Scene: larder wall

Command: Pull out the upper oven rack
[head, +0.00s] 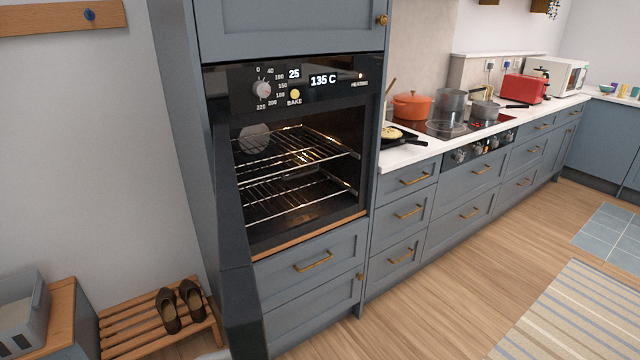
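The built-in oven (365,180) stands in a tall blue-grey cabinet. Its dark door (234,235) is swung open to the left and seen nearly edge-on. The upper rack (318,142) is a chrome wire shelf lying level inside the lit cavity and looks empty. The lower rack (300,192) sits below it, also inside the cavity. The left ends of both racks are partly hidden by the door. The display reads 135 C. Neither of my grippers is in view.
Right of the oven is a white counter (425,150) with a black pan (405,138), an orange pot (412,106) and a hob. A slatted shoe rack (125,322) with dark shoes stands left of the door. The wooden floor (440,300) in front is clear.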

